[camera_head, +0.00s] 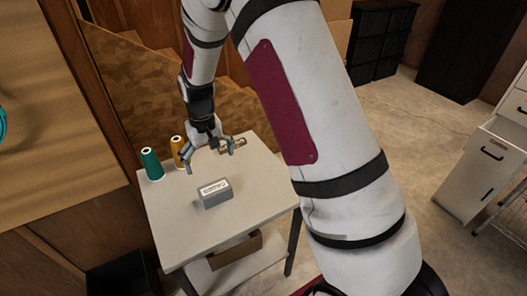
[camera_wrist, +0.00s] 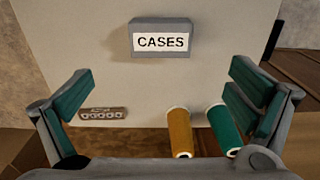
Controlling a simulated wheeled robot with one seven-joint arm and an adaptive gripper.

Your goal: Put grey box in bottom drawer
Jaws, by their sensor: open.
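The grey box (camera_head: 215,193) sits on the small light table (camera_head: 180,225), with a white label on it. In the wrist view the grey box (camera_wrist: 161,38) shows at the top centre, and its label reads "CASES". My gripper (camera_head: 211,158) is open and empty above the back part of the table, behind and above the box. In the wrist view its two fingers (camera_wrist: 160,100) are spread wide with nothing between them. A white cabinet with drawers (camera_head: 490,160) stands at the right. Its lower front, with a dark handle, appears tilted or pulled out, and I cannot see inside it.
A green thread spool (camera_head: 151,164) and an orange one (camera_head: 179,152) stand at the table's back left. A small patterned item (camera_wrist: 101,113) lies near them. A brown box (camera_head: 236,250) is on the table's lower shelf. Dark crates (camera_head: 378,40) stand at the back. Floor between table and cabinet is open.

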